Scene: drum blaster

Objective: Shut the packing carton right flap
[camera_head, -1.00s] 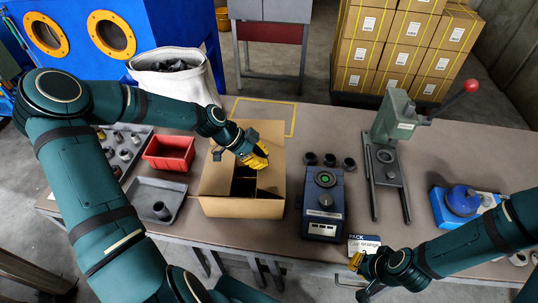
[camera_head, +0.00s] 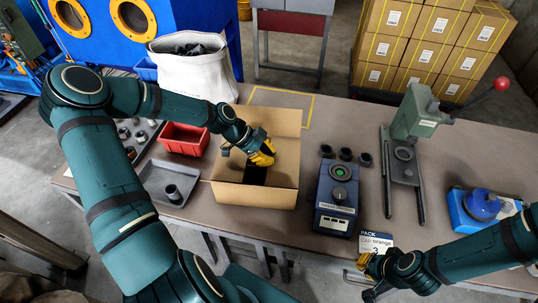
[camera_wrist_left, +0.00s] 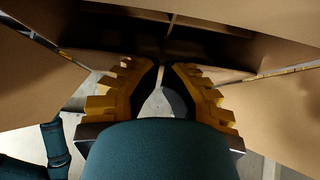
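The packing carton (camera_head: 232,194) stands on the bench with its top at least partly open. A brown panel (camera_head: 278,120) rises at its back, and brown cardboard (camera_head: 288,158) shows on its right side. I cannot tell the right flap's exact angle. My left gripper (camera_head: 264,156) is over the carton's opening, right of its middle. In the left wrist view its yellow fingers (camera_wrist_left: 166,72) have a gap between them and hold nothing; cardboard is ahead and on both sides. My right gripper (camera_head: 366,272) is at the bench's front edge, its fingers partly hidden.
A blue device (camera_head: 336,197) stands just right of the carton, with several dark caps behind it. A red bin (camera_head: 184,138) and a grey tray (camera_head: 160,174) are on the left. A lever press (camera_head: 404,150) and a label card (camera_head: 375,243) are further right.

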